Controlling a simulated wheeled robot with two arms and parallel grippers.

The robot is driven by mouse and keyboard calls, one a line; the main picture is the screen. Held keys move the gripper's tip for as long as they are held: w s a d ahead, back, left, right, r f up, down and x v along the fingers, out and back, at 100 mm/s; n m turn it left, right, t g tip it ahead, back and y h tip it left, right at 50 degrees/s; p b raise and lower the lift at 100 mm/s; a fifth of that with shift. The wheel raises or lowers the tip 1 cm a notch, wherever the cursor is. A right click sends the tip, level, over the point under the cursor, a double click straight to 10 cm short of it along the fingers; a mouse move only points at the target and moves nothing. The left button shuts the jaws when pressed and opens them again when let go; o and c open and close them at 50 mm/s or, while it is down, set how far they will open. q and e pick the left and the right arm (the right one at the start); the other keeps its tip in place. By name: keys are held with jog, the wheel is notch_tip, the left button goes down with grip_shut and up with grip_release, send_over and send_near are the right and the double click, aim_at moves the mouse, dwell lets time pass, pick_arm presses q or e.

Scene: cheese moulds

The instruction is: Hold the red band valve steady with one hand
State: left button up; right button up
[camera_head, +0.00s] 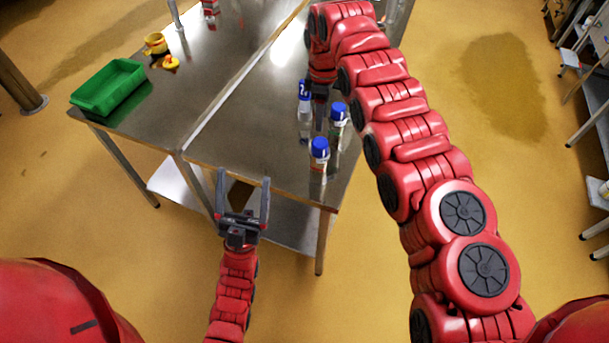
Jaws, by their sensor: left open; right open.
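A small red and grey item (210,9) stands at the table's far edge, cut off by the top of the picture. I cannot tell whether it is the red band valve; no other valve is clear. My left gripper (242,186) is open and empty, in front of the table's near edge and far from that item. My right arm reaches over the table's right side. My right gripper (318,100) points down, open, close beside a clear bottle with a blue cap (304,122). Its fingers are partly hidden, and I cannot tell whether they touch the bottle.
Two more blue-capped bottles stand near the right gripper, one at the right (338,122) and one nearer (319,158). A green tray (108,88), a yellow cup (155,44) and a yellow duck (171,62) are at the left. The steel table's (235,125) middle is clear.

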aim_at(316, 169)
pick_arm(q)
jog(key=w+d+f+n+g+y, duration=0.1)
jog(key=w+d+f+g, duration=0.25)
jog(key=w, duration=0.25)
jog(key=w+d+f+g, duration=0.3)
jog(key=w+f+g, duration=0.2)
jog(key=w, duration=0.1)
jog(key=d+f+g+y, duration=0.35)
jog(key=f+g, duration=0.45)
jog(key=f, duration=0.6)
jog(key=shift+n, duration=0.4)
jog(key=x, duration=1.5)
jog(key=shift+w+a, duration=0.2)
jog(key=shift+w, duration=0.1)
jog(key=shift+w+d+f, duration=0.1)
jog(key=shift+w+f, duration=0.25)
jog(key=shift+w, duration=0.15)
grip_shut()
